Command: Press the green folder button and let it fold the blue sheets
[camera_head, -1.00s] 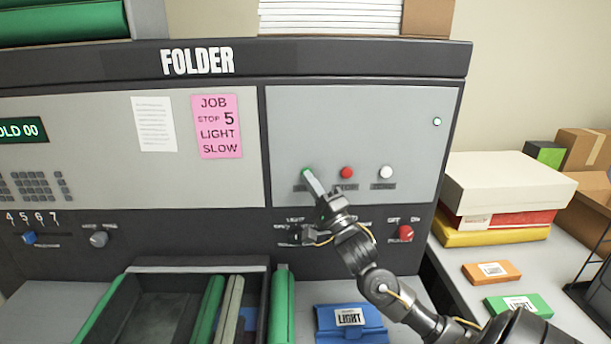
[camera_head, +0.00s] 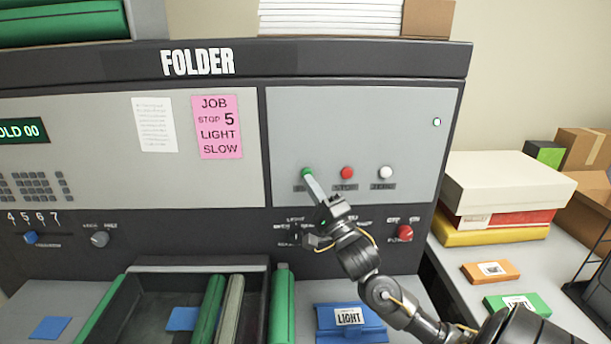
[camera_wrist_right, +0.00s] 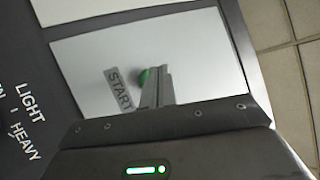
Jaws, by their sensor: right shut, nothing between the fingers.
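The folder's green button (camera_head: 306,173) sits on the grey right panel. In the right wrist view the green button (camera_wrist_right: 144,75) shows beside a START label, partly hidden by my fingers. My right gripper (camera_head: 309,180) is shut and empty, its tips at the lower edge of the button; I cannot tell whether they touch. In the wrist view its shut fingers (camera_wrist_right: 158,84) point at the button. A blue sheet (camera_head: 183,319) lies in the dark tray (camera_head: 150,330) below, and another blue piece (camera_head: 49,328) lies on the left ledge. My left gripper is out of view.
A red button (camera_head: 346,173) and a white button (camera_head: 386,172) are right of the green one. A red switch knob (camera_head: 405,233) sits lower right. A blue block marked LIGHT (camera_head: 350,325) lies below. Boxes (camera_head: 505,185) stand on the right table.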

